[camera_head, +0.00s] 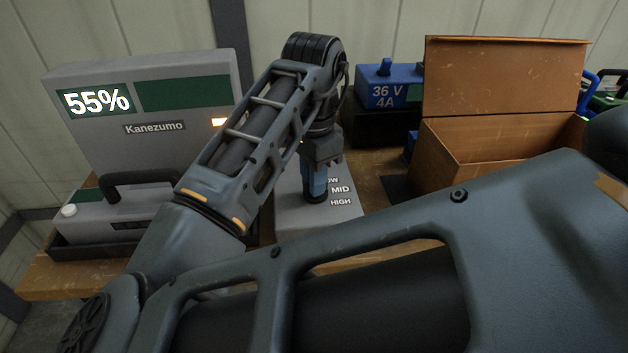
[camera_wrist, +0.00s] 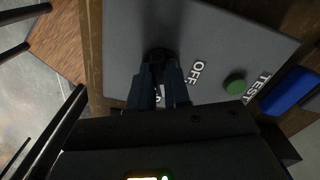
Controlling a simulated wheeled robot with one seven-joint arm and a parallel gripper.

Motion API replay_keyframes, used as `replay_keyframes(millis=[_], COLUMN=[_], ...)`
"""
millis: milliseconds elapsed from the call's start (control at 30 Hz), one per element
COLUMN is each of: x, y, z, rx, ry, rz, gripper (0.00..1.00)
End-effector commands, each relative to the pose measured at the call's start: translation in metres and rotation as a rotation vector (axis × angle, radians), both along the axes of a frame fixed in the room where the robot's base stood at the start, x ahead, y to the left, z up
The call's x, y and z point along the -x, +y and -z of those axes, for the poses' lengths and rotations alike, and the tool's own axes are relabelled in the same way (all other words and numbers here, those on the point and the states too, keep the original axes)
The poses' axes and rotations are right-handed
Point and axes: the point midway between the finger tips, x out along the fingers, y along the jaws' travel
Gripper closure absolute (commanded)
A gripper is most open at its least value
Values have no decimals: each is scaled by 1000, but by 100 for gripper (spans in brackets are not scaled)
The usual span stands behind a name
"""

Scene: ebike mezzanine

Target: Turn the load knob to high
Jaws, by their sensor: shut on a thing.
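The load panel (camera_head: 345,211) is a grey box on the bench, with labels ending in "OW", then MID and HIGH, down its right side. My gripper (camera_head: 315,190) points down over it and is shut on the dark load knob (camera_wrist: 160,53). The knob is mostly covered by the fingers, so its pointer direction cannot be told. In the wrist view, my gripper (camera_wrist: 159,75) reaches to the knob from below. The OFF label (camera_wrist: 197,72) and a green button (camera_wrist: 235,83) beside the TEST label lie to the right on the panel.
A grey Kanezumo unit (camera_head: 150,150) reading 55% stands at the left, with a black-handled case before it. A blue 36 V 4A battery (camera_head: 386,92) and an open brown box (camera_head: 470,155) stand at the right. A blue item (camera_wrist: 290,90) lies beside the panel.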

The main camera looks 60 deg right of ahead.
Motion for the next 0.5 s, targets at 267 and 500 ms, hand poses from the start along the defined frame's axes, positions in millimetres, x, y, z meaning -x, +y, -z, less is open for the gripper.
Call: replay_keyframes(millis=[267, 500], x=[-1, -2], y=[-1, -2], z=[2, 2], rx=[2, 2], ry=[-2, -2], rz=[265, 492], gripper=[100, 100])
